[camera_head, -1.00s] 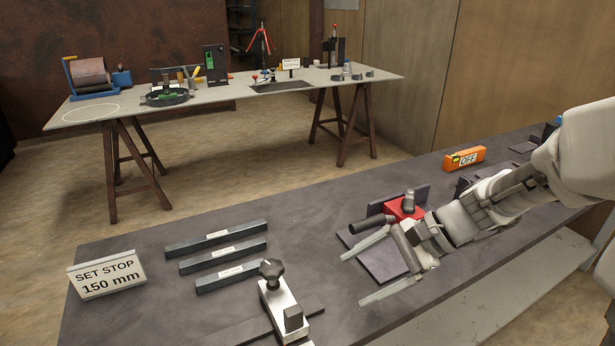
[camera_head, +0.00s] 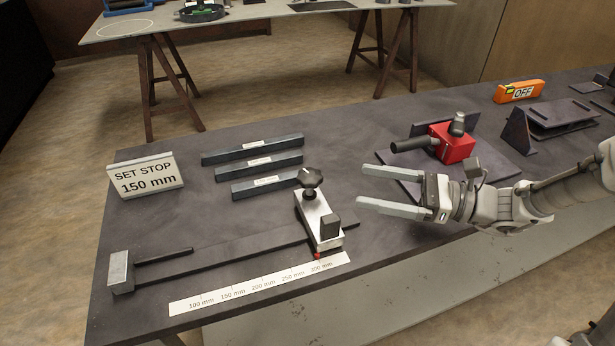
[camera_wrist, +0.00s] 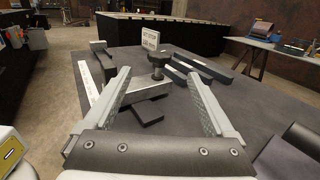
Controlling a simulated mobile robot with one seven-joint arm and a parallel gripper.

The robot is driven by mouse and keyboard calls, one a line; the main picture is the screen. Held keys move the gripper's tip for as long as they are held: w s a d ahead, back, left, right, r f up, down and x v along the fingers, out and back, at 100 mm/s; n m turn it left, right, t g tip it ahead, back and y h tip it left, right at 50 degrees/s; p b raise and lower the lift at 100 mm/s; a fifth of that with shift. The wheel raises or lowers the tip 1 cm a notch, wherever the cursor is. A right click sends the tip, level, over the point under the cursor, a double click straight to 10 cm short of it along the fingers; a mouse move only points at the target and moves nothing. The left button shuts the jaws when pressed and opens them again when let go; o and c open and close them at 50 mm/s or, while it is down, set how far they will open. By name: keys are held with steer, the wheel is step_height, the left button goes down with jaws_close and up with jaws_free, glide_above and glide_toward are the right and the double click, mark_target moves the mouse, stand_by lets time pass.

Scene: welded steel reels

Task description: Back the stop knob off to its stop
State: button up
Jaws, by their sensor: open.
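The black lobed stop knob (camera_head: 311,178) sits on top of the silver stop block (camera_head: 317,215), which straddles a dark rail (camera_head: 225,256) near its right end. A red pointer (camera_head: 317,256) on the block is by the 300 mm mark of the white scale (camera_head: 260,283). My gripper (camera_head: 362,188) is open and empty, to the right of the knob and apart from it, its fingers pointing left. In the wrist view the knob (camera_wrist: 157,58) shows ahead between my open fingers (camera_wrist: 158,78), farther off than the fingertips.
A sign (camera_head: 146,176) reads "SET STOP 150 mm". Several dark bars, one of them here (camera_head: 252,150), lie behind the block. A red block with a black handle (camera_head: 452,142) stands behind my gripper. An orange box marked OFF (camera_head: 519,91) is farther right. The rail's left end has a steel block (camera_head: 120,271).

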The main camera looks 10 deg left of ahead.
mark_target(307, 173)
steer(key=a+b, duration=0.1)
steer(key=a, duration=0.7)
steer(key=a+b, duration=0.1)
steer(key=a, duration=0.3)
steer(key=shift+w+a+b, duration=0.1)
steer(key=shift+w+b, duration=0.15)
steer(key=shift+b, duration=0.1)
steer(key=c, duration=1.4)
steer(key=shift+o, duration=0.2)
steer(key=shift+r+n+g+p, duration=0.1)
steer(key=shift+n+g+p, duration=0.2)
steer(key=shift+p, duration=0.15)
